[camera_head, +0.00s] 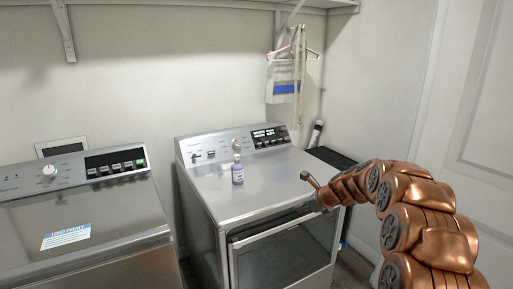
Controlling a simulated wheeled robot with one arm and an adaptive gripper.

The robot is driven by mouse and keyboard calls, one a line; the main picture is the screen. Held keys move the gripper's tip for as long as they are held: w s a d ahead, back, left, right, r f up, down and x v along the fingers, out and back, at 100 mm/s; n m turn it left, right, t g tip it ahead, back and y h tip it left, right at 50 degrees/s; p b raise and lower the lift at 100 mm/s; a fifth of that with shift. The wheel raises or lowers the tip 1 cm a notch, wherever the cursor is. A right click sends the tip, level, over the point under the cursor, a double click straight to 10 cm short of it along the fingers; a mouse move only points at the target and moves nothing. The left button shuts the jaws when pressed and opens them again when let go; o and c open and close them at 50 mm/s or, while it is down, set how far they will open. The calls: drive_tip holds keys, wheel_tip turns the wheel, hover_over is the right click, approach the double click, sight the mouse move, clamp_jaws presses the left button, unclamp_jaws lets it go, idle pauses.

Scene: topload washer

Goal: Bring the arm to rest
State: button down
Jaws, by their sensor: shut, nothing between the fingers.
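My copper-coloured arm (425,225) rises from the lower right and bends over to the left. At its end, my gripper (307,178) is small in view, shut and empty. It appears in front of the right part of the silver dryer's top (258,180); whether it touches the dryer cannot be told.
A silver washer (80,235) with a blue-and-white label stands at the left, its lid down. The dryer's dark front door (285,258) is below my gripper. A shelf bracket (63,30) and hangers (298,50) are on the back wall. A white door (480,110) is at the right.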

drive_tip(key=s+a+r+n+g, duration=0.25)
drive_tip(key=s+n, duration=0.25)
drive_tip(key=s, duration=0.4)
drive_tip(key=s+a+r+n+g, duration=0.1)
drive_tip(key=s+a+n, duration=0.25)
drive_tip(key=s, duration=0.55)
drive_tip(key=s+a+r+n+g, duration=0.2)
drive_tip(key=s+n, duration=0.3)
drive_tip(key=s, duration=0.3)
drive_tip(key=s+d+n+g+h, duration=0.1)
drive_tip(key=s+n, duration=0.3)
drive_tip(key=s, duration=0.6)
drive_tip(key=s+d+f+n+g+h, duration=0.1)
drive_tip(key=s+d+n, duration=0.3)
drive_tip(key=s, duration=0.6)
drive_tip(key=s+d+f+n+g+h, duration=0.1)
drive_tip(key=s+d+n+h, duration=0.1)
drive_tip(key=s, duration=0.9)
drive_tip(key=shift+d+f+n+h, duration=0.15)
drive_tip(key=shift+n+h, duration=0.45)
drive_tip(key=shift+n, duration=0.55)
